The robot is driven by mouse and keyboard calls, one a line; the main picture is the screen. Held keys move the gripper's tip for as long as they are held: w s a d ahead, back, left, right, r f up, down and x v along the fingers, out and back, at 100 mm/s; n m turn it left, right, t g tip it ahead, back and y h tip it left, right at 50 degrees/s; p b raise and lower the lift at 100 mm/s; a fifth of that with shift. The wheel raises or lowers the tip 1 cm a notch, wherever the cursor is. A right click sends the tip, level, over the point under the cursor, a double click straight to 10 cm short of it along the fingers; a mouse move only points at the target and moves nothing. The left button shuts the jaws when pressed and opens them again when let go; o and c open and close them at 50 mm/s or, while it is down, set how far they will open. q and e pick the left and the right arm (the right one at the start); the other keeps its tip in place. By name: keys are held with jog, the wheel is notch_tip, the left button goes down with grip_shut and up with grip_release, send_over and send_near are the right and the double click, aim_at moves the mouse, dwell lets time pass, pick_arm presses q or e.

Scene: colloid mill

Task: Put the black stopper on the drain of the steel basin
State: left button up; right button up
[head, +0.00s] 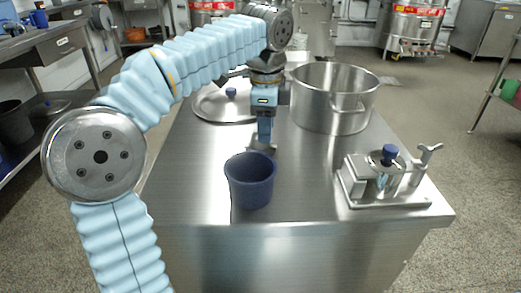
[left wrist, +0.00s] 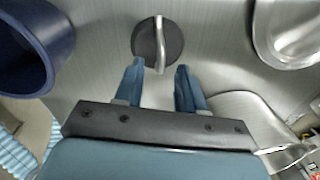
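The black stopper (left wrist: 158,42) is a dark disc with an upright steel handle, lying on the steel table in the left wrist view. My left gripper (left wrist: 160,72) is open, its two blue fingers apart and nothing clearly between them. The handle shows just past the fingertips; I cannot tell whether they touch. In the head view my left gripper (head: 263,143) points down at the table behind the blue cup. A wide, deep steel vessel (head: 335,105), the most basin-like thing, stands right of it. Its inside floor and any drain are hidden. My right gripper is not in view.
The dark blue cup (head: 250,182) stands in front of my left gripper and also shows in the left wrist view (left wrist: 62,45). A steel fixture (head: 383,178) stands front right. The table's front left is clear.

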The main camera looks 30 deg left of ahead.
pick_arm(q)
notch_tip(320, 180, down, 3)
jog(key=shift+w+r, duration=0.1)
jog(key=shift+w, duration=0.05)
grip_shut()
jog(key=shift+r, duration=0.1)
